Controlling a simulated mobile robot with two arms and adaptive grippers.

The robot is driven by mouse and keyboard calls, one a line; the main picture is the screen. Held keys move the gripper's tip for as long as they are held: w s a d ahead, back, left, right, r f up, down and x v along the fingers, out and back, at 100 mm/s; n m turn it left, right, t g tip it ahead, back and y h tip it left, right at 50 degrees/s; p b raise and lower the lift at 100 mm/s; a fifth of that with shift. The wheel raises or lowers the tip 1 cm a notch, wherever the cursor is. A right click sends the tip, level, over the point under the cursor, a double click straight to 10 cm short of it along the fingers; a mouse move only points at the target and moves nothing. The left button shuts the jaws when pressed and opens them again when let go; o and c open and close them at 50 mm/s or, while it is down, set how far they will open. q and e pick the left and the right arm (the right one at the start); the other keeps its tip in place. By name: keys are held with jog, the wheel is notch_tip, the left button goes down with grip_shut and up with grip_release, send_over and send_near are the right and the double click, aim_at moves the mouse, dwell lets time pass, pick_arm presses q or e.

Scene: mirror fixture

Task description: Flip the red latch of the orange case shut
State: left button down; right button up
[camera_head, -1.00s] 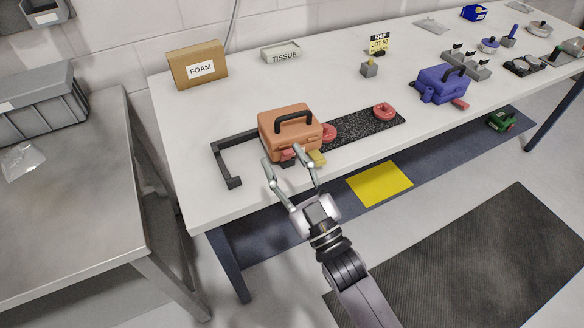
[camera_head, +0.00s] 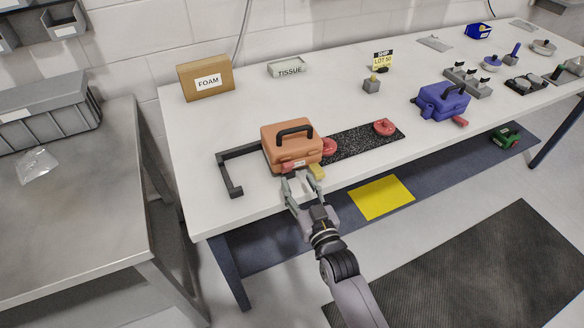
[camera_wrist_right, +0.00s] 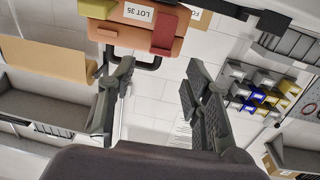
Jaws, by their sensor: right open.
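The orange case (camera_head: 290,138) stands upright on the white table, its black handle on top. It shows upside down at the top of the right wrist view (camera_wrist_right: 135,38), with a LOT 35 label. The red latch (camera_head: 287,166) is on its front, left of the label; it also shows in the wrist view (camera_wrist_right: 165,34). Its exact angle is hard to tell. A yellow piece (camera_head: 317,172) juts from the front's right side. My right gripper (camera_head: 300,183) is open just in front of the case, fingers apart with nothing between them (camera_wrist_right: 160,75). My left gripper is out of view.
A blue case (camera_head: 442,102) is farther right. A FOAM box (camera_head: 206,79) stands behind. The table's front edge is close below my gripper.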

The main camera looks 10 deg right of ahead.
aim_at(290, 167)
jog(key=x, duration=0.5)
jog(key=shift+w+p, duration=0.3)
jog(key=shift+c, duration=0.4)
grip_shut()
